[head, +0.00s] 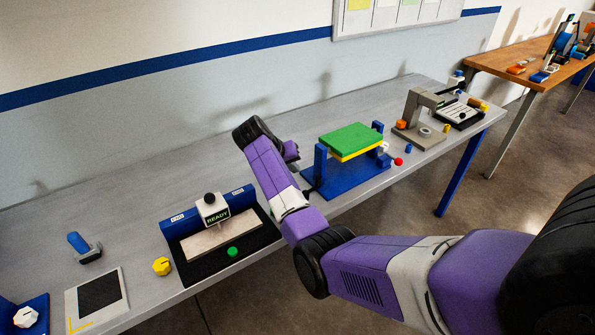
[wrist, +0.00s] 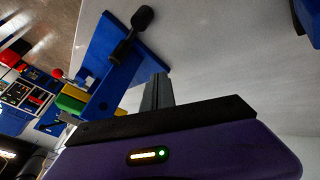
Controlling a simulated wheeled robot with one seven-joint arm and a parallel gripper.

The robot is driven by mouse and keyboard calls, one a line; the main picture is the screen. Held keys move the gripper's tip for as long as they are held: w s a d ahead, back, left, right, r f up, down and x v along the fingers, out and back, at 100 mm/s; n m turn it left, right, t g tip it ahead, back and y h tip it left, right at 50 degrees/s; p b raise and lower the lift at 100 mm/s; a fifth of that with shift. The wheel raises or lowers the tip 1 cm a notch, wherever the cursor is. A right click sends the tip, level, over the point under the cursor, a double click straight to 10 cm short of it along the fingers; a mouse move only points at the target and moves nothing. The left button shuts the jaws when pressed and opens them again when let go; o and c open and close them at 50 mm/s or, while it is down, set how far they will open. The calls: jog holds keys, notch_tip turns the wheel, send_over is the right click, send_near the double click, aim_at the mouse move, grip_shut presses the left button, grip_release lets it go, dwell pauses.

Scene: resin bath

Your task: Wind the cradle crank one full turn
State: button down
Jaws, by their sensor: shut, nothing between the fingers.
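The cradle has a blue base (head: 345,186), two blue uprights and a green plate (head: 351,139) over a yellow layer, lying nearly flat. A black crank (wrist: 129,35) with a thick grip shows in the wrist view against the blue base (wrist: 97,42), beside the near upright. In the head view my arm hides that side. A red ball knob (head: 398,161) is on the cradle's right side, by a white hub. My gripper's grey fingers (wrist: 158,92) are shut and empty, apart from the crank, beside the near upright.
A black-matted station with a READY block (head: 215,210) stands left of the cradle. A grey stand (head: 420,118) and a black tray (head: 460,113) stand to the right. Loose pieces lie at the front left. Grey bench top (head: 140,210) is bare behind the station.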

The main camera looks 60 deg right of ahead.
aim_at(318, 178)
jog(key=w+a+r+b, duration=0.1)
jog(key=w+a+r, duration=0.2)
jog(key=r, duration=0.3)
jog(key=shift+w, duration=0.15)
jog(key=c, duration=1.8)
grip_release()
jog(key=shift+r+b, duration=0.2)
jog(key=shift+b, duration=0.1)
jog(key=shift+c, duration=0.2)
jog(key=o, duration=0.3)
jog(key=shift+s+f, duration=0.25)
jog(key=shift+o, duration=1.2)
jog(key=s+f+m+h+b, duration=0.2)
jog(key=s+f+m+h, duration=0.1)
jog(key=s, duration=0.4)
jog(key=shift+f+t+h, duration=0.4)
jog(key=shift+f+h, duration=0.1)
jog(key=shift+f, duration=0.2)
jog(key=s+a+m+t+h, duration=0.1)
jog(key=s+a, duration=0.1)
jog(key=s+a+m+t+h+b, duration=0.1)
jog(key=s+a, duration=0.1)
jog(key=shift+s+a+f, duration=0.15)
jog(key=shift+a+f, duration=0.05)
jog(key=shift+p+x, duration=0.5)
jog(key=shift+x, duration=3.3)
jog(key=shift+r, duration=0.1)
jog(key=shift+c, duration=0.4)
jog(key=shift+d, duration=0.1)
grip_shut()
